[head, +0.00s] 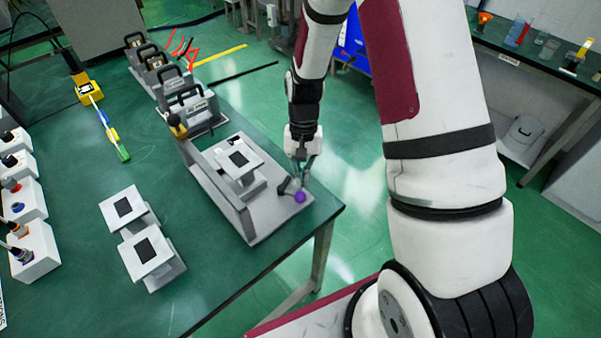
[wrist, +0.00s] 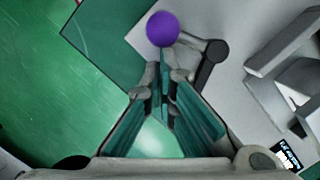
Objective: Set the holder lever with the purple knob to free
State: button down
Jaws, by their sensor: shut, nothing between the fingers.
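The purple knob (head: 299,197) is on the holder lever (head: 284,186), at the near right corner of a grey fixture plate (head: 268,221). In the wrist view the purple knob (wrist: 162,29) shows just beyond my fingertips, with the dark lever (wrist: 207,60) bending off to its right. My gripper (head: 300,164) is shut and empty, pointing down close to the knob; it also shows in the wrist view (wrist: 163,62). I cannot tell whether the fingertips touch the knob. No free marking on the lever is readable.
A white block with a black square (head: 239,160) stands on the fixture plate. Two similar blocks (head: 148,251) sit to its left on the green table (head: 85,205). Grey units with black handles (head: 188,103) stand behind. The table's right edge is near the fixture, with open floor beyond.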

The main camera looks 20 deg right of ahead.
jog(key=shift+s+m, duration=0.3)
jog(key=shift+m, duration=0.2)
jog(key=shift+w, duration=0.1)
dwell(0.3)
